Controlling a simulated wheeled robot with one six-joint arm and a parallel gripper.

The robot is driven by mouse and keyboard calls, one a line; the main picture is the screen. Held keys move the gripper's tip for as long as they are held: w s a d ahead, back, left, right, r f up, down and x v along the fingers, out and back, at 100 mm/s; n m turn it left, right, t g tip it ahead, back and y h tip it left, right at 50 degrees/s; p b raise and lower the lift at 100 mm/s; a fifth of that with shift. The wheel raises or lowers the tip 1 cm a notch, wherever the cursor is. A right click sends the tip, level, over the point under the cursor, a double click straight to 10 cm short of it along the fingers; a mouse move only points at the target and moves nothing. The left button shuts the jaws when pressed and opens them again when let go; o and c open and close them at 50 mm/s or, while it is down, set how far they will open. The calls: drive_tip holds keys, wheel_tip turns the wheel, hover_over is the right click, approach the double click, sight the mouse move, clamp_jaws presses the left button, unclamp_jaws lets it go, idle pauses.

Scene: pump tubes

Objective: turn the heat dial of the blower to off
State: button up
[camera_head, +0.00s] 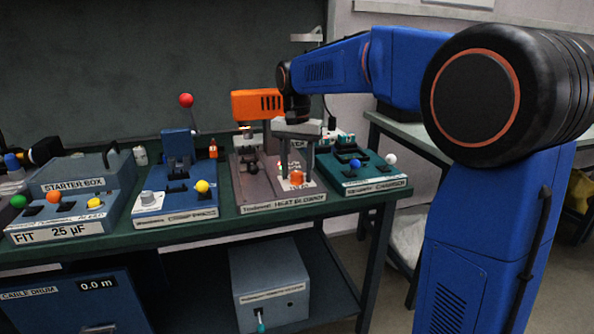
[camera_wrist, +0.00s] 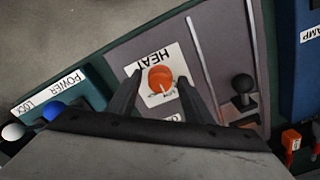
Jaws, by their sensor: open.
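The heat dial (camera_head: 296,176) is a small orange knob on a white plate at the front of the blower's base (camera_head: 250,194). In the wrist view the dial (camera_wrist: 160,78) sits on a plate lettered HEAT, with a white pointer mark toward its lower right. My gripper (camera_head: 297,164) is open and points down over the dial. In the wrist view its two fingers (camera_wrist: 163,88) stand left and right of the dial, with a gap on each side. I cannot tell whether the fingertips reach down to the dial's height. The orange blower body (camera_head: 257,104) stands behind.
A teal box (camera_head: 370,184) with blue and white knobs stands close on the right. A blue press (camera_head: 180,205) with a red-ball lever (camera_head: 186,101) is on the left. A black-knobbed lever (camera_wrist: 242,85) rises near the right finger in the wrist view.

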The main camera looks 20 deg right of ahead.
drive_tip(key=c, duration=1.1)
drive_tip(key=shift+o, duration=0.2)
drive_tip(key=shift+n, duration=0.3)
drive_tip(key=n, duration=0.4)
drive_tip(key=shift+n, duration=2.2)
drive_tip(key=o, duration=1.1)
drive_tip(key=shift+c, duration=0.2)
